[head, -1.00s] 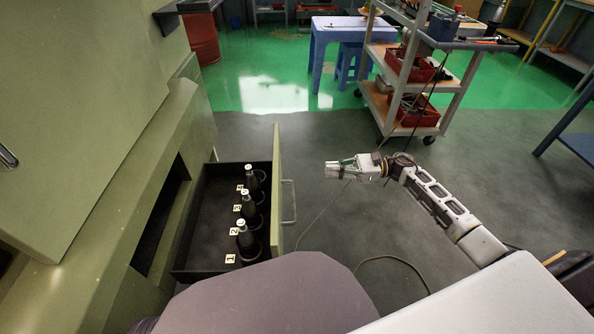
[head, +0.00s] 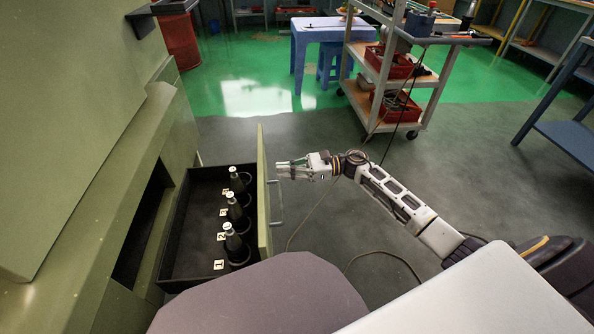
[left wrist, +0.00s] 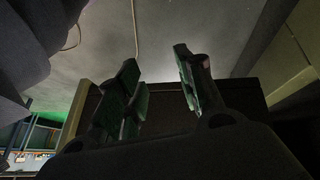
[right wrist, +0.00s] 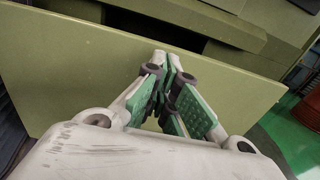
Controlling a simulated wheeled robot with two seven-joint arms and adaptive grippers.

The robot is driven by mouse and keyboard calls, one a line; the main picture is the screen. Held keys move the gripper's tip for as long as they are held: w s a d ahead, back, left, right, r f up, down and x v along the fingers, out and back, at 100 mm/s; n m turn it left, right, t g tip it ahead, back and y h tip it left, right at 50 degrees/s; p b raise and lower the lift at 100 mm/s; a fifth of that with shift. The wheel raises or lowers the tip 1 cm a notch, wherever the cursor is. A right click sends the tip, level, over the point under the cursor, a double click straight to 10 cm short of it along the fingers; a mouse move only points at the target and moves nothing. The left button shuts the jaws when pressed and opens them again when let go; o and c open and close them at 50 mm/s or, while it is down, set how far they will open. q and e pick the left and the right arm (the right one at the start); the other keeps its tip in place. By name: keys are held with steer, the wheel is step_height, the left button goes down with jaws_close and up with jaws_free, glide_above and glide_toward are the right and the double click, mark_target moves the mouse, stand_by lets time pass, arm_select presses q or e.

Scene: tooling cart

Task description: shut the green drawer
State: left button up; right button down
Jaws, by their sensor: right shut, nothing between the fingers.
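The green drawer (head: 263,205) stands pulled out of the olive-green cabinet (head: 100,150). My left gripper (left wrist: 160,75) is open and empty, outside the head view.
A wheeled cart (head: 395,75) with red bins stands at the back right. A blue table (head: 320,35) is at the back. A cable (head: 300,225) lies on the grey floor beside the drawer.

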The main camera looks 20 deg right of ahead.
arm_select(q)
steer(key=shift+s+d+f+b, duration=0.1)
steer(key=shift+s+f+b, duration=0.05)
steer(key=shift+f, duration=0.35)
steer(key=shift+s+d+f+b, duration=0.1)
steer(key=shift+f+b, duration=0.05)
steer(key=shift+f, duration=0.3)
arm_select(e)
steer(key=x, duration=0.3)
steer(key=shift+w+a, duration=0.1)
steer(key=shift+a, duration=0.1)
arm_select(q)
steer(key=shift+w+r, duration=0.15)
arm_select(e)
steer(key=shift+a, duration=0.1)
